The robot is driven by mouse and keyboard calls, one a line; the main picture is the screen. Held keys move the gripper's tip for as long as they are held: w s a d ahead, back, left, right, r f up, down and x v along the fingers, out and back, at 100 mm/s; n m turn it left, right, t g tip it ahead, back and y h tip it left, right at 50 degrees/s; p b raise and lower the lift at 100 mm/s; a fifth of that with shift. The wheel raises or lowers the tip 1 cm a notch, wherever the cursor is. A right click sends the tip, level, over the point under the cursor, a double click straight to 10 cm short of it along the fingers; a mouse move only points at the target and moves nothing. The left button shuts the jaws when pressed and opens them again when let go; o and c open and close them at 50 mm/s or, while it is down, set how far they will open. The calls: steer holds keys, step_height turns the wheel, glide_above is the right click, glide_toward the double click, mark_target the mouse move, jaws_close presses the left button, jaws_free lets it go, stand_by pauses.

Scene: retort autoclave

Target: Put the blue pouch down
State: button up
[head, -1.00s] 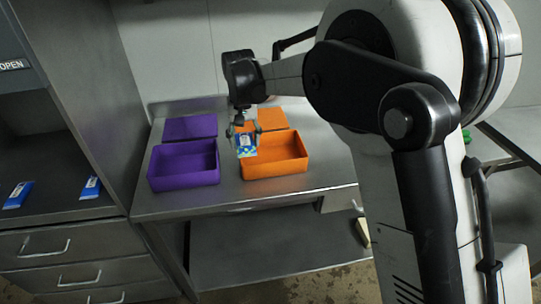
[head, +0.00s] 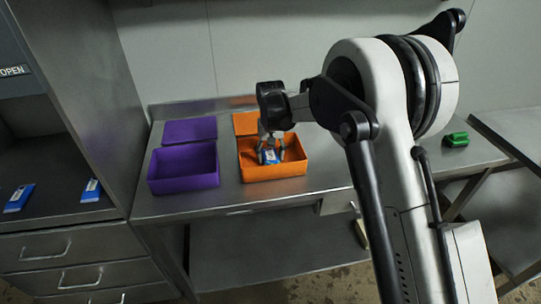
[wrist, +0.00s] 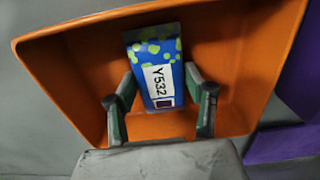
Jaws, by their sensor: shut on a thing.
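The blue pouch (wrist: 152,50) has green-yellow spots and a white label reading Y532. My gripper (wrist: 160,90) is shut on it, one finger on each side of the label end. In the head view, my gripper (head: 270,152) reaches down into the orange box (head: 275,172), with the pouch (head: 271,157) inside its walls. In the wrist view, the orange box (wrist: 70,75) surrounds the pouch. I cannot tell whether the pouch touches the floor of the box.
A purple box (head: 184,182) stands to the left, with a purple lid (head: 190,130) behind it. An orange lid (head: 246,124) lies behind the orange box. Two blue pouches lie on the left shelf (head: 60,208). A green object (head: 456,139) sits at the table's right.

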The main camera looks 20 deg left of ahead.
mark_target(271, 156)
steer(key=shift+f, duration=0.1)
steer(key=shift+f, duration=0.15)
steer(key=o, duration=1.3)
step_height(271, 156, up, 12)
steer(key=shift+r, duration=0.2)
